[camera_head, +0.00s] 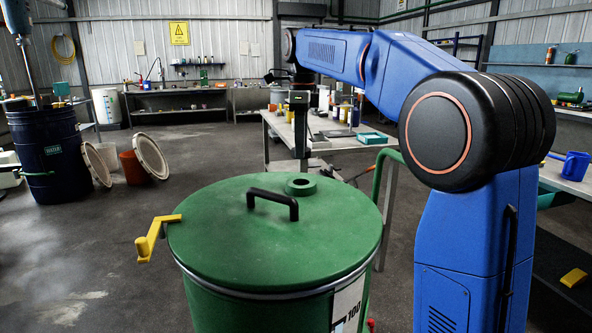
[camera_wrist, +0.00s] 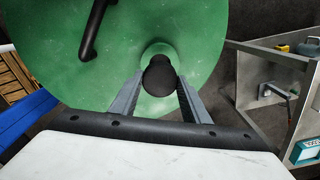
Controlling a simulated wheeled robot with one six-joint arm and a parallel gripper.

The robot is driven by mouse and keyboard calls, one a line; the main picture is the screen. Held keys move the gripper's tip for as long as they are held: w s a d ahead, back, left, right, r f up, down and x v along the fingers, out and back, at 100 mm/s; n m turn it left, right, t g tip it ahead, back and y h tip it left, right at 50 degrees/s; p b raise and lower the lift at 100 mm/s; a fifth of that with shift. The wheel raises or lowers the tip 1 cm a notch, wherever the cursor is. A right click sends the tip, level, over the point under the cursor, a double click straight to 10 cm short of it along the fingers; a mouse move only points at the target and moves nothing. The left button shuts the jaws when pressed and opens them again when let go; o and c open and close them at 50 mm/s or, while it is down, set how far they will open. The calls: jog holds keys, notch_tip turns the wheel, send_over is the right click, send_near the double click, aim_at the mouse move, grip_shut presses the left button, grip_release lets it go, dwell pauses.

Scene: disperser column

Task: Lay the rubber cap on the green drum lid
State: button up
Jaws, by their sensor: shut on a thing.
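The green drum lid (camera_head: 235,235) fills the front of the head view, with a black handle (camera_head: 273,203) and a raised green ring (camera_head: 300,187) with a dark opening near its far edge. In the wrist view, the lid (camera_wrist: 130,45) lies beneath my gripper (camera_wrist: 158,80). My gripper is shut on the dark round rubber cap (camera_wrist: 159,74), which sits between the fingertips and overlaps the raised ring (camera_wrist: 161,50) in that view.
A yellow crank-shaped piece (camera_head: 153,238) sits at the lid's left edge. A workbench (camera_head: 330,148) with jars and tools stands behind the drum. A blue drum (camera_head: 50,150) and two leaning round lids are at the left. Open floor lies between.

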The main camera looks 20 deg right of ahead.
jog(key=shift+f, duration=3.15)
jog(key=shift+f, duration=0.6)
jog(key=o, duration=1)
jog(key=shift+o, duration=0.2)
jog(key=shift+r, duration=0.15)
notch_tip(320, 180, up, 13)
jog(key=shift+f, duration=0.1)
